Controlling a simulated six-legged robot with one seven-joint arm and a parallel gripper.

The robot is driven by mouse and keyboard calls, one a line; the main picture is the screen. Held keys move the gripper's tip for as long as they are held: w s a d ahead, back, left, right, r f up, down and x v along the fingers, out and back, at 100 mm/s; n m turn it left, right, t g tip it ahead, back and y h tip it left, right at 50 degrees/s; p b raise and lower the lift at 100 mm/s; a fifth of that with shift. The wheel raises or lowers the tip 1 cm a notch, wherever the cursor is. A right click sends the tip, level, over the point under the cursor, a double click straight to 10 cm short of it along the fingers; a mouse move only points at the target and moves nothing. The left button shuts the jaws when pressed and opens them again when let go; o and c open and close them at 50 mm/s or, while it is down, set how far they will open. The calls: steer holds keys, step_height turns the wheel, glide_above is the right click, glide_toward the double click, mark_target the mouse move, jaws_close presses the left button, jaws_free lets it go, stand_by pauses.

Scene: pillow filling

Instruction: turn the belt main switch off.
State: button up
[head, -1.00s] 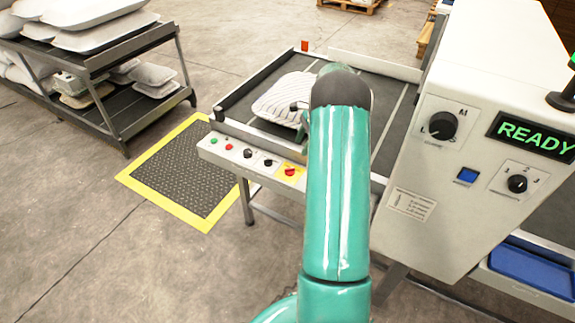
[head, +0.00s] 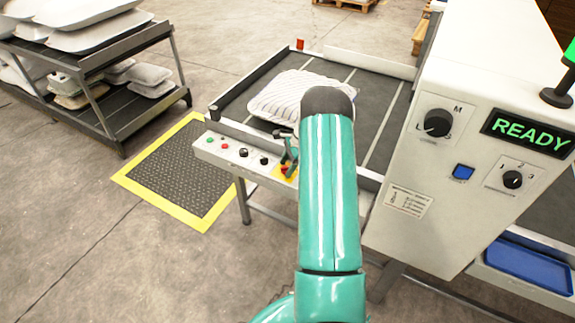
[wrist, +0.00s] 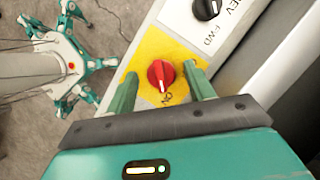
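The belt main switch (wrist: 161,76) is a red rotary knob on a yellow plate (wrist: 148,50), with "ON" printed beside it. It also shows in the head view (head: 285,170) at the right end of the control strip, partly hidden by my gripper. My gripper (head: 287,150) is over the switch. In the wrist view my gripper (wrist: 160,73) is open, with one green finger on each side of the knob. Gaps show between the fingers and the knob. Their exact height against the knob I cannot tell.
A black REV/FWD knob (wrist: 206,8) is beside the yellow plate. A striped pillow (head: 300,94) lies on the belt (head: 378,100) behind the strip. The white machine cabinet (head: 440,190) with a READY display (head: 530,131) stands right. A pillow rack (head: 115,100) is at left.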

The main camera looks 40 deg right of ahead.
steer(key=c, duration=0.8)
steer(key=shift+c, duration=0.2)
steer(key=n, duration=0.2)
steer(key=n+g, duration=0.1)
steer(key=n, duration=0.1)
steer(key=shift+w+n+g, duration=0.15)
steer(key=shift+n+g, duration=0.15)
steer(key=n+g, duration=0.1)
steer(key=n, duration=0.3)
steer(key=shift+w+n+g, duration=0.15)
steer(key=shift+n+g, duration=0.15)
steer(key=shift+g, duration=0.1)
steer(key=n, duration=0.2)
steer(key=n+g, duration=0.1)
steer(key=n, duration=0.1)
steer(key=shift+w+g+h, duration=0.1)
steer(key=shift+g+h, duration=0.2)
steer(key=n+g+h, duration=0.1)
steer(key=n, duration=0.3)
steer(key=shift+a+n, duration=0.1)
steer(key=shift+n, duration=0.2)
steer(key=shift+h, duration=0.3)
steer(key=o, duration=0.9)
